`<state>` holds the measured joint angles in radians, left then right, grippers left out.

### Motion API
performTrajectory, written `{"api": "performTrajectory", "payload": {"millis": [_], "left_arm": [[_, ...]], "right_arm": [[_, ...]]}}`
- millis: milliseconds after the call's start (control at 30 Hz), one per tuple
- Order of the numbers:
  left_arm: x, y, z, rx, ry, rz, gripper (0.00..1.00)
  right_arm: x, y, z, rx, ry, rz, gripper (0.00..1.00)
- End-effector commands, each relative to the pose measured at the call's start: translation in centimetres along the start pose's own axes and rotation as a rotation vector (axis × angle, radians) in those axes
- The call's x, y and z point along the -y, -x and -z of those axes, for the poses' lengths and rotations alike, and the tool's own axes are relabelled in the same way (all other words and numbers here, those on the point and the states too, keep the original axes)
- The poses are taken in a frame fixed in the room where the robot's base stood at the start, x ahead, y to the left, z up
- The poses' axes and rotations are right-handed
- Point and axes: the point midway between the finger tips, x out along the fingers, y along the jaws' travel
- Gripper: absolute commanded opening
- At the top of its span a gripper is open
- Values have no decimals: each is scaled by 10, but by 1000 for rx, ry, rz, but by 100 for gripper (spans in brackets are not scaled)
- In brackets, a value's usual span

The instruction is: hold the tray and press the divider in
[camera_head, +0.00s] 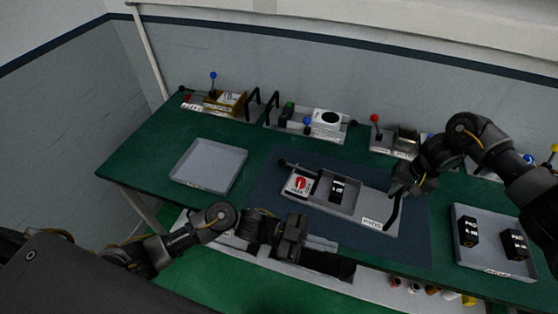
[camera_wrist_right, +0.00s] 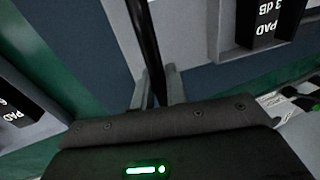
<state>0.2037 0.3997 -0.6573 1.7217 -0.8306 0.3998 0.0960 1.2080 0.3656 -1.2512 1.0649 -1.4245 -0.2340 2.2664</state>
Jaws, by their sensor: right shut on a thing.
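The grey tray (camera_head: 377,222) lies on the dark blue mat in the middle of the table and has black handles at both ends. It holds a white block with a red round mark (camera_head: 299,184) and a black PAD block (camera_head: 338,190) in a recess. The PAD block also shows in the right wrist view (camera_wrist_right: 265,22). My right gripper (camera_head: 396,192) is shut on the tray's right black handle (camera_wrist_right: 146,45). My left gripper (camera_head: 322,243) is at the table's front edge, in front of the tray and apart from it. Its jaw gap is unclear. I cannot tell which part is the divider.
An empty grey tray (camera_head: 208,167) lies at the left. A grey bin (camera_head: 492,262) with two black blocks (camera_head: 467,232) stands at the right. Several devices with ball-topped levers line the back of the green table (camera_head: 150,165). Small coloured items sit below the front edge.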

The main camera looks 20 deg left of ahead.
Motion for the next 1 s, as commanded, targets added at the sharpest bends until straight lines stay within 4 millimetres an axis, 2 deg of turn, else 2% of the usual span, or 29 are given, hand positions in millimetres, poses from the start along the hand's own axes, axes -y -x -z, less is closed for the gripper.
{"api": "performTrajectory", "payload": {"millis": [33,100,200,367,500,567,767,867,1000], "left_arm": [[7,-8,23,-81,36,-10,0],[15,-14,53,-185,94,-35,0],[22,-18,90,-309,166,-83,0],[30,-17,139,-468,263,-177,0],[42,-8,176,-556,348,-294,0],[54,-1,168,-496,372,-309,0],[87,20,115,-245,334,-216,0],[107,41,85,-104,299,-155,0],[142,86,43,114,237,-55,0]], "right_arm": [[-1,-4,-3,7,1,-3,0],[-1,-4,-3,7,1,-3,0],[-1,-4,-3,7,0,-3,0],[-1,-4,-3,7,0,-4,0],[-2,-4,-2,7,0,-4,0],[-2,-4,-2,7,0,-4,0],[-2,-4,-2,6,-1,-5,0],[-2,-4,-2,6,-1,-5,0],[-2,-4,-2,6,-1,-5,0]]}}
